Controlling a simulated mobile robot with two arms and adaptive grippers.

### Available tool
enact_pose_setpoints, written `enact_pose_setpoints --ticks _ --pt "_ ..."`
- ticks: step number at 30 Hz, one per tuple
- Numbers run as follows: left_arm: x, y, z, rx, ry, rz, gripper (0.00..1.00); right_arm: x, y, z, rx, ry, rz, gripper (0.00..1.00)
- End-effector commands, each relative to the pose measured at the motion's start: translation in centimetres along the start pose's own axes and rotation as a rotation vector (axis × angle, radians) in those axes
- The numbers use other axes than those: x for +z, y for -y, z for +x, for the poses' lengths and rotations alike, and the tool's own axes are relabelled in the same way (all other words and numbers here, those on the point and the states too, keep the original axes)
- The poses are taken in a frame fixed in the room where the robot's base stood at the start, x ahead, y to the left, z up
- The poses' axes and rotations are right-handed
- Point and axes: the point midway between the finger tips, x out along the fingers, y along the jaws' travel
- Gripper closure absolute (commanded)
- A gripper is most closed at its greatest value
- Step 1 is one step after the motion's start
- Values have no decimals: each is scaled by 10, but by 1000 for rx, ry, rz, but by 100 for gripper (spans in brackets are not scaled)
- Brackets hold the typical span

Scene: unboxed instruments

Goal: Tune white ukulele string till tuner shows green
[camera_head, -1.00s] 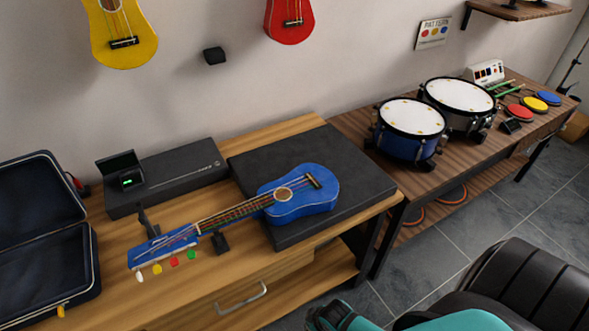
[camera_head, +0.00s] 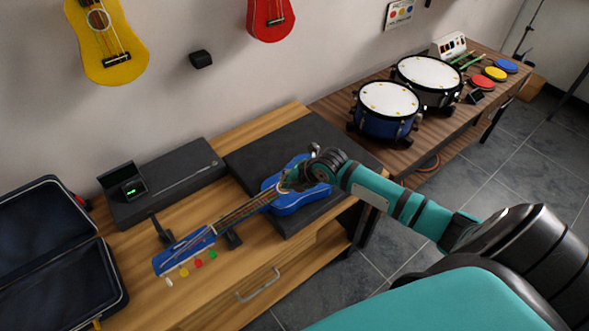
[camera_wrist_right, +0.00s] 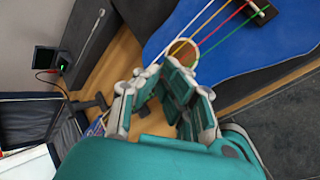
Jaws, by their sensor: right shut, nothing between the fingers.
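The blue ukulele (camera_head: 295,207) lies on its back, body on a dark mat, neck toward the lower left. Its headstock (camera_head: 184,249) carries white (camera_head: 169,283), yellow, red and green pegs along the front edge. Its strings (camera_wrist_right: 203,17) run over the sound hole in the wrist view. The tuner (camera_head: 130,188) stands on a black box and shows a small green light. My right gripper (camera_head: 290,181) is shut and empty, over the ukulele's body near the sound hole; whether it touches is unclear. Its fingers also show in the wrist view (camera_wrist_right: 160,78). My left gripper is out of view.
An open dark case (camera_head: 50,260) sits at the left. A black holder (camera_head: 162,230) stands behind the headstock. Drums (camera_head: 388,108) and coloured pads are on the right table. Yellow and red ukuleles hang on the wall.

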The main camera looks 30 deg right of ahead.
Motion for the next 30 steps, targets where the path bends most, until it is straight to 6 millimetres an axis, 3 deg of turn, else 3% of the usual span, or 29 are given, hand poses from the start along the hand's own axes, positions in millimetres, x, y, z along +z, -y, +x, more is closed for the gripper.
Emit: enact_pose_setpoints --ticks 1,3,6,10,15,30 --pt "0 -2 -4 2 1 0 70 23 -12 -7 16 23 -80 100" --pt "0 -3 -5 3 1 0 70 47 -22 -13 34 46 -182 100" --pt "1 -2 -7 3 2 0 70 75 -34 -21 52 77 -293 100" --pt "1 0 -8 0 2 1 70 96 -43 -29 63 105 -382 100" --pt "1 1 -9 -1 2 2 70 105 -47 -32 70 117 -419 100" --pt "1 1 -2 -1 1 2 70 102 -41 -24 69 115 -419 100"
